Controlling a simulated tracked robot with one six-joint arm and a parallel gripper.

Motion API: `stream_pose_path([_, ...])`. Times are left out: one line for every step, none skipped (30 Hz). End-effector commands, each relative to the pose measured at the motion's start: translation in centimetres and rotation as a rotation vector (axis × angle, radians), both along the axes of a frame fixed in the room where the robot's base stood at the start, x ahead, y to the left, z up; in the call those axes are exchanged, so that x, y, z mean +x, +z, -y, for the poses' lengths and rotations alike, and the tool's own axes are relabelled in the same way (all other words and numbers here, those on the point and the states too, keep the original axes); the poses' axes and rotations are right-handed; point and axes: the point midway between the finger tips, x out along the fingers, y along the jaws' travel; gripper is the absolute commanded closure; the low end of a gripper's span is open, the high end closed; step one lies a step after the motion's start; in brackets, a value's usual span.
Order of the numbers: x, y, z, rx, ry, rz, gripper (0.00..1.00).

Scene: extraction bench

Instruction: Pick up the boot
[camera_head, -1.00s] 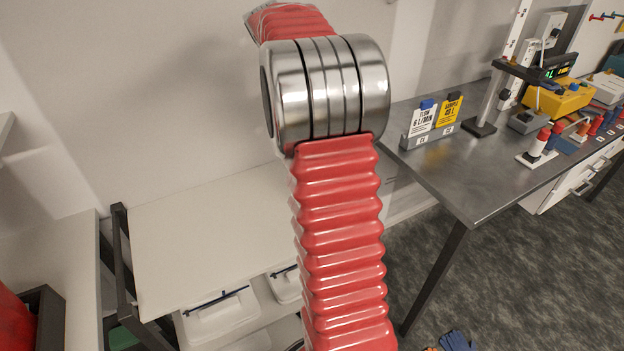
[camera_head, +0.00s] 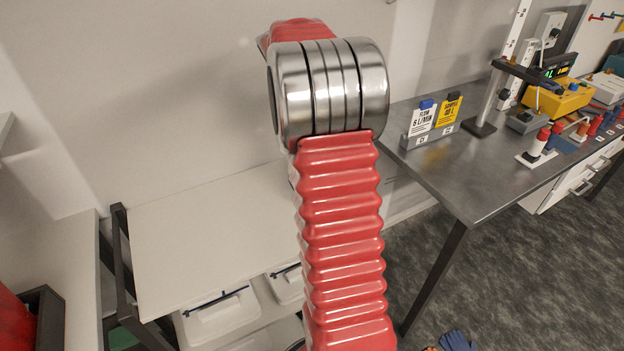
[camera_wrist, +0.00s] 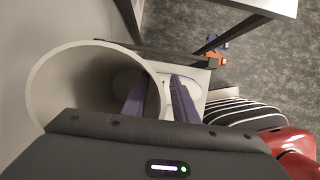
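A wide, pale, hollow tube-like piece (camera_wrist: 45,88), which I take to be the boot, fills the left of the wrist view, with its open mouth facing me. My gripper (camera_wrist: 158,80) has two purple fingers. The left finger shows inside the mouth and the right finger outside it, with the right rim between them. The fingers are apart and I see no clear contact with the wall. The tube's lower part is hidden behind the gripper body. In the head view my own arm fills the middle, and neither the gripper nor the boot shows.
A pale shelf unit (camera_head: 200,235) has white lidded bins (camera_head: 220,312) below. A grey metal bench (camera_head: 470,180) at right carries a yellow device (camera_head: 560,98), sign cards (camera_head: 433,117) and red-capped pieces (camera_head: 540,145). A blue and orange item (camera_head: 455,341) lies on the open floor.

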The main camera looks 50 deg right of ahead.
Motion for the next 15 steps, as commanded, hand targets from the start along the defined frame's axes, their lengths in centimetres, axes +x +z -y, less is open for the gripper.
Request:
stream_pose_path([0.0,0.02,-0.01,0.0,0.0,0.0,0.74])
stream_pose_path([0.01,0.02,0.0,0.0,0.0,0.0,0.74])
stream_pose_path([0.02,0.02,-0.02,0.0,0.0,0.0,0.74])
stream_pose_path([0.02,0.02,-0.02,0.0,0.0,0.0,0.74])
stream_pose_path([0.02,0.02,-0.02,0.0,0.0,0.0,0.74])
stream_pose_path([0.02,0.03,-0.02,0.0,0.0,0.0,0.74])
stream_pose_path([0.03,0.03,-0.02,0.0,0.0,0.0,0.74])
stream_pose_path([0.03,0.04,-0.03,0.0,0.0,0.0,0.74])
stream_pose_path([0.03,0.04,-0.03,0.0,0.0,0.0,0.74])
stream_pose_path([0.03,0.04,-0.03,0.0,0.0,0.0,0.74])
stream_pose_path([0.03,0.04,-0.03,0.0,0.0,0.0,0.74])
stream_pose_path([0.03,0.05,-0.03,0.0,0.0,0.0,0.74])
stream_pose_path([0.03,0.05,-0.03,0.0,0.0,0.0,0.76])
stream_pose_path([0.03,0.04,-0.04,0.0,0.0,0.0,0.78])
stream_pose_path([0.03,0.04,-0.04,0.0,0.0,0.0,0.81])
